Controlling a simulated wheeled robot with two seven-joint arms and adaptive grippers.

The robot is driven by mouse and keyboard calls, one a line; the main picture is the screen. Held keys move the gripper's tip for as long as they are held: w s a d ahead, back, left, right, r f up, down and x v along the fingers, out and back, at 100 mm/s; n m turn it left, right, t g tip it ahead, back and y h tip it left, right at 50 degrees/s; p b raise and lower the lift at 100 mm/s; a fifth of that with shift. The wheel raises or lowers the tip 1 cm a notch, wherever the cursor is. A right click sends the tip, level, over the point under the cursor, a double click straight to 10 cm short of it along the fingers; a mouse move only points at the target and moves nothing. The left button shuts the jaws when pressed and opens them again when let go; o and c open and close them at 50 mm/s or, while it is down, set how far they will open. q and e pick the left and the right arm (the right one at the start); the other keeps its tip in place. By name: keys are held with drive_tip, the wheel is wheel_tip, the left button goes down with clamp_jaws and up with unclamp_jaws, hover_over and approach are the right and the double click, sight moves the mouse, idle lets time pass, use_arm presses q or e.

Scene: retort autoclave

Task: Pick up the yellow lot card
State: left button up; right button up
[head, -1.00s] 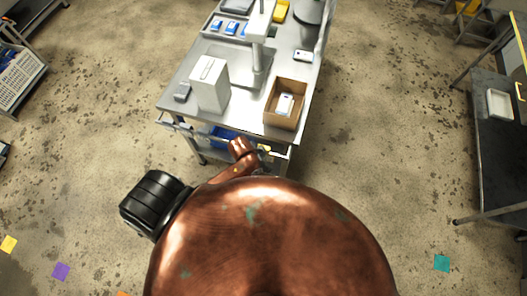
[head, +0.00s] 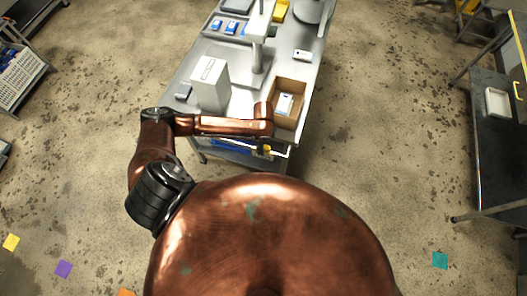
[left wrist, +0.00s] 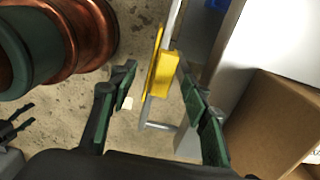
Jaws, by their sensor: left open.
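A bright yellow card (left wrist: 157,68) shows in the left wrist view, beside a thin rail at the cart's edge. A squarer yellow piece overlaps its right side; I cannot tell whether this is a holder. In the head view a small yellow patch (head: 266,149) shows at the cart's front end. My left gripper (left wrist: 157,82) is open, with its dark green-padded fingers on either side of the yellow card. I cannot tell whether either finger touches it. In the head view my left gripper is mostly hidden by the arm. My right gripper cannot be made out.
The steel cart (head: 285,65) holds a white box (head: 210,83), an open cardboard box (head: 291,88) close to my left arm, and a post-mounted device (head: 260,60). A dark side table (head: 497,160) stands at the right. The floor between is clear.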

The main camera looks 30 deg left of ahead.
sight(268, 156)
use_arm(q)
drive_tip(key=shift+f+p, duration=0.4)
drive_tip(key=shift+f, duration=1.95)
drive_tip(key=shift+c, duration=0.4)
clamp_jaws()
